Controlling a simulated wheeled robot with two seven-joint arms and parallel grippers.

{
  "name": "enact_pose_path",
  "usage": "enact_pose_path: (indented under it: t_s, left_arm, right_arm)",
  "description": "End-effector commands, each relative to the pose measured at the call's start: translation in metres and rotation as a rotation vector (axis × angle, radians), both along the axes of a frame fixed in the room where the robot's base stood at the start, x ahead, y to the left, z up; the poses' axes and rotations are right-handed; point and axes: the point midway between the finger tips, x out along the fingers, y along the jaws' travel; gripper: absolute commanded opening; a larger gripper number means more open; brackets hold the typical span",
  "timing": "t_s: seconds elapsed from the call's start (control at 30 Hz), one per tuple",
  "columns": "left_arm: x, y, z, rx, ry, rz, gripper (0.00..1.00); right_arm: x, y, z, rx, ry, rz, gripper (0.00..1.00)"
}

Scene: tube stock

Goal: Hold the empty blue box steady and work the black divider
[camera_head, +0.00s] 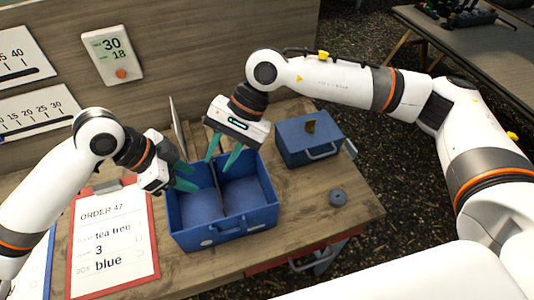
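The open blue box (226,229) stands on the wooden table and is empty. A thin upright divider (219,190) splits it into a left and a right compartment; its colour looks dark bluish, and I cannot tell that it is black. My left gripper (186,177) is at the box's back left corner, with its teal fingers apart near the rim. Whether they touch the wall is unclear. My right gripper (222,157) points down over the back of the box, its teal fingers spread and empty, close to the divider's back end.
A closed blue box (295,140) with a handle stands to the right. A dark round object (338,197) lies near the table's right edge. A red clipboard (72,265) reading tea tree, 3, blue lies to the left. A pale upright panel (178,125) stands behind the box.

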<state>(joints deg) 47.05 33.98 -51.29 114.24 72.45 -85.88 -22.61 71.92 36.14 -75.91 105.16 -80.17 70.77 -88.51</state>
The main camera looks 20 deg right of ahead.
Motion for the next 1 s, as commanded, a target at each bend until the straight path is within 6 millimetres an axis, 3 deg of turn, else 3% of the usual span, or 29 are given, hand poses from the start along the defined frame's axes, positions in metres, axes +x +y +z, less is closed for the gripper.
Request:
enact_pose_path:
  t_s: [0.1,0.3,0.57,1.0]
  left_arm:
    - [0.0,0.0,0.0,0.0,0.0,0.0,0.36]
    - [0.0,0.0,0.0,0.0,0.0,0.0,0.36]
    - [0.0,0.0,0.0,0.0,0.0,0.0,0.36]
    - [0.0,0.0,0.0,0.0,0.0,0.0,0.36]
  right_arm:
    - [-0.005,-0.04,-0.023,-0.244,-0.18,0.237,0.3]
    - [-0.003,-0.085,-0.035,-0.478,-0.306,0.461,0.3]
    - [-0.003,-0.094,-0.057,-0.523,-0.32,0.505,0.3]
    - [-0.003,-0.093,-0.136,-0.518,-0.321,0.503,0.3]
